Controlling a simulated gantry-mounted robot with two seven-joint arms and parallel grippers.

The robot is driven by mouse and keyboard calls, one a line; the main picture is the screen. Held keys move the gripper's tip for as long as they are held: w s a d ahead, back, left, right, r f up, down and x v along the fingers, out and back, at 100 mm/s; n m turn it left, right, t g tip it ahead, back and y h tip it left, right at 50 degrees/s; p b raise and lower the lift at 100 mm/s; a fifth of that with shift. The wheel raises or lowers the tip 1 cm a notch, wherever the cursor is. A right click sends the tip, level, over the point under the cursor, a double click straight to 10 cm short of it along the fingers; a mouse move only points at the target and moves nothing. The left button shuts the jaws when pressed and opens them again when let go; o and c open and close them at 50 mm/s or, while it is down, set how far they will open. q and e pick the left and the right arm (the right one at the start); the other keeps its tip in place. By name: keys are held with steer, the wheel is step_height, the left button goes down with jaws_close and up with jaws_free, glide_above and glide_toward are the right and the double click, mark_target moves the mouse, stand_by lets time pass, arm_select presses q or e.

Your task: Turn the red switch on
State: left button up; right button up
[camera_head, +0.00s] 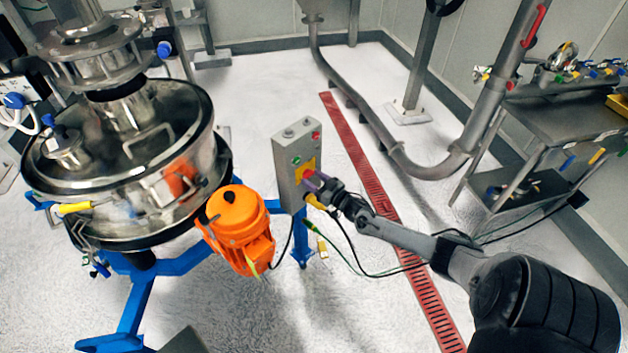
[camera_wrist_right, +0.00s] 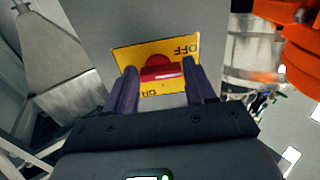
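The red switch (camera_wrist_right: 160,72) is a red knob on a yellow plate (camera_wrist_right: 152,53) on a grey control box (camera_head: 285,172). In the right wrist view, the plate's OFF and ON lettering is upside down, and the knob's bar lies roughly sideways. My right gripper (camera_head: 310,187) is at the front of the box, with its purple fingers apart on either side of the knob, also seen in the right wrist view (camera_wrist_right: 160,80). I cannot tell whether the fingertips touch the knob. My left gripper is not in view.
A steel sifter (camera_head: 130,170) stands on a blue frame (camera_head: 138,305) at left. An orange motor (camera_head: 238,225) is close beside the box. A red floor grate (camera_head: 375,190) runs behind my right arm. A metal table (camera_head: 560,115) stands at right.

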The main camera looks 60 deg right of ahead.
steer(key=c, duration=0.6)
steer(key=shift+o, duration=0.2)
